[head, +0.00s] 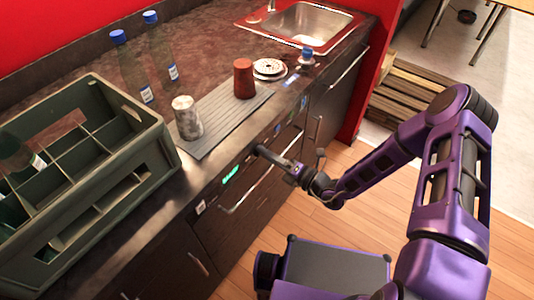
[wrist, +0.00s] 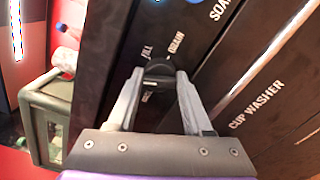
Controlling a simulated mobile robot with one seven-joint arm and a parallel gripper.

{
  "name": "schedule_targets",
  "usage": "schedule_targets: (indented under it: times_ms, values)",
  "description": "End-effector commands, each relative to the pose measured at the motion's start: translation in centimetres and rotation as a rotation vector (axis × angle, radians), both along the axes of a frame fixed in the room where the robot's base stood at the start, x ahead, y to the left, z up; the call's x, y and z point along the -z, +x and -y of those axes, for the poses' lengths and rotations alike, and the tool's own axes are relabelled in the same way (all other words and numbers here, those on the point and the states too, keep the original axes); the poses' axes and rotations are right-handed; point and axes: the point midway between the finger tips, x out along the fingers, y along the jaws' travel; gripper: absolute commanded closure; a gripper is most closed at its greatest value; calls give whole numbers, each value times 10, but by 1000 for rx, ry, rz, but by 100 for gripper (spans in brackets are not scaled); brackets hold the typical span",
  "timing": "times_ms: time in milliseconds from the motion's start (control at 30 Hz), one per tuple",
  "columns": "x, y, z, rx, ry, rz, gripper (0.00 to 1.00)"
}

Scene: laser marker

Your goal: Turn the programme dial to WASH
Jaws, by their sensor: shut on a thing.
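The programme dial (wrist: 157,72) is a dark round knob on the black front panel (wrist: 105,45), seen in the wrist view. My gripper (wrist: 158,80) is shut on it, one pale finger on each side. A short light mark shows on the knob's near side. Labels around it read FILL and DRAIN; "SOA…" is cut off at the top edge. Another label at lower left is partly covered by a finger, and I cannot read it. No WASH label is readable. In the head view my gripper (head: 262,151) meets the panel below the counter; the dial is hidden there.
CUP WASHER is printed on the panel. A lit green display (head: 231,174) and a bar handle (head: 236,208) are near my gripper. On the counter are a green crate (head: 160,140), two bottles, a grey cup (head: 187,118), a red-brown cup (head: 244,78) and a sink (head: 310,28).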

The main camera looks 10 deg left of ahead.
Motion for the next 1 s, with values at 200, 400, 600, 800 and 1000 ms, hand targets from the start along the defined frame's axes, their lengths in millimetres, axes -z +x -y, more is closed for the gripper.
schedule_targets:
  times_ms: [200, 400, 600, 800, 1000]
  values:
    - [-1, 0, 0, 1, -37, 93, 100]
    - [-1, 0, 0, 1, -54, 134, 100]
    - [0, 0, 0, 1, -58, 145, 100]
    - [0, 0, 0, 1, -58, 144, 100]
    - [0, 0, 0, 1, -59, 142, 27]
